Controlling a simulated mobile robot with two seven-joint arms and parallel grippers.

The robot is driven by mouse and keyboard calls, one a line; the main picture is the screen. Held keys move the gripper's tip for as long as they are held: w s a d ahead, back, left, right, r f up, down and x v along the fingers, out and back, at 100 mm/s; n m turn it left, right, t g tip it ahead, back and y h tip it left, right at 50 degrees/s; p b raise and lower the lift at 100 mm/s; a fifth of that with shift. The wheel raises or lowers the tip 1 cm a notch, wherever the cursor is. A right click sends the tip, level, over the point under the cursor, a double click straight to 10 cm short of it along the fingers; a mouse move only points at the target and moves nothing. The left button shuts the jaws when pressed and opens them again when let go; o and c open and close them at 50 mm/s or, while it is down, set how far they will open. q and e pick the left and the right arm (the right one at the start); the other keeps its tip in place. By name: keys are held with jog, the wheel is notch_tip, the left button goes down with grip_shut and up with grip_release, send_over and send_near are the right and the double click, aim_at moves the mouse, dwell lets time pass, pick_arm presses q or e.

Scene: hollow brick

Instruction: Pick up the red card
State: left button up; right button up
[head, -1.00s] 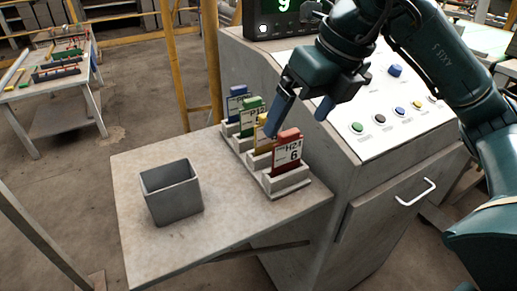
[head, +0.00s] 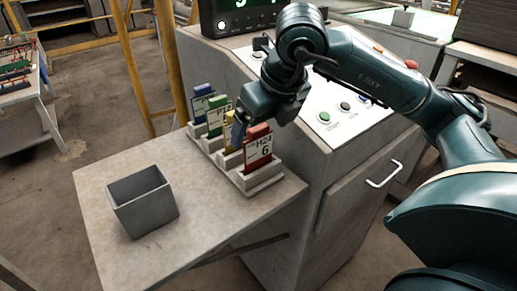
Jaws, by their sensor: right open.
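The red card (head: 258,148), marked "H24 6", stands upright in the nearest slot of a grey stepped rack (head: 262,181) on the table. Yellow (head: 231,137), green (head: 214,118) and blue (head: 200,103) cards stand in the slots behind it. My right gripper (head: 258,122) is open and reaches down close to the top of the red card. One blue-grey finger shows just left of the card, in front of part of the yellow card. The other finger is hard to make out. I cannot tell whether the fingers touch the card. My left gripper is not in view.
An empty grey bin (head: 143,203) stands on the table (head: 205,222), left of the rack, with bare tabletop between them. A console with buttons (head: 324,118) and a drawer handle (head: 384,174) rises right behind the rack. A yellow post (head: 130,75) stands behind the table.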

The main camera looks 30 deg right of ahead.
aim_at(259, 154)
jog(key=shift+x, duration=1.5)
jog(key=shift+c, duration=0.3)
jog(key=c, duration=1)
jog(key=shift+r, duration=0.1)
